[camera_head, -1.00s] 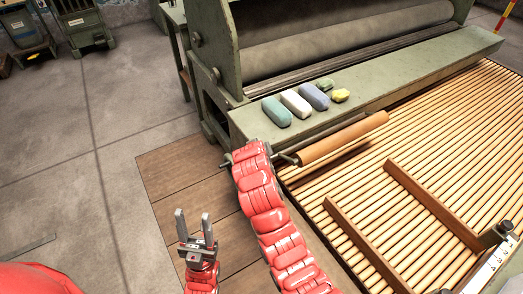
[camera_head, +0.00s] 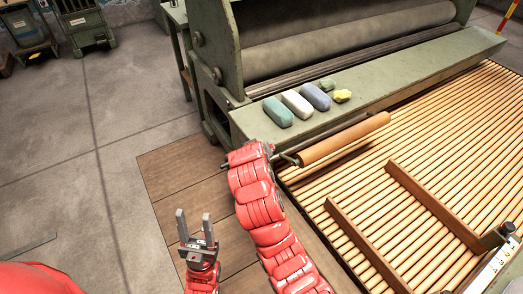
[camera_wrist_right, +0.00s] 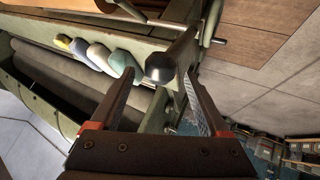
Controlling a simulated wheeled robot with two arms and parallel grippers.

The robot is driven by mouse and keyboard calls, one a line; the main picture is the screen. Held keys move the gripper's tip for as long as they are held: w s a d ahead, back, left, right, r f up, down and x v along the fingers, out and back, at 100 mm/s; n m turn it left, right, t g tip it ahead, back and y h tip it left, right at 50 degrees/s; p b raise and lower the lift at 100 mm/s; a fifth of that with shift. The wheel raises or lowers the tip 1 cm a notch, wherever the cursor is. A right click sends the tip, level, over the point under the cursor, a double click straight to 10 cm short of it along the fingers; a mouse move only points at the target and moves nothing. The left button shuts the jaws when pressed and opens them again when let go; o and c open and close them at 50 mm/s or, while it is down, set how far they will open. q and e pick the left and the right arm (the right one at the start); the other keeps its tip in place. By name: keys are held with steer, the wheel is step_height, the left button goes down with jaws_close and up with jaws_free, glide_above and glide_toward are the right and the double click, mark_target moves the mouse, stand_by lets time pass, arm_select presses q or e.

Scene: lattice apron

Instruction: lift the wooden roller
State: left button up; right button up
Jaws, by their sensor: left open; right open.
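The wooden roller (camera_head: 345,138) is a light brown cylinder lying along the front of the green press, at the edge of the slatted bed. A thin dark handle (camera_head: 289,158) shows at its left end. My right arm reaches up to near that end; its fingers are hidden in the head view. In the right wrist view my right gripper (camera_wrist_right: 158,74) is open, with a dark rounded bar end (camera_wrist_right: 161,68) between or just beyond its fingertips. I cannot tell whether this is the roller's handle. My left gripper (camera_head: 194,216) is open and empty, well left of the roller.
The green press (camera_head: 350,83) stands behind the roller. Several coloured blocks, including a teal one (camera_head: 278,112), lie on its ledge. The slatted bed (camera_head: 440,140) carries a wooden frame (camera_head: 432,205) at right. Bare floor (camera_head: 60,180) lies open at left.

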steer(key=p+v, duration=0.6)
steer(key=v, duration=0.6)
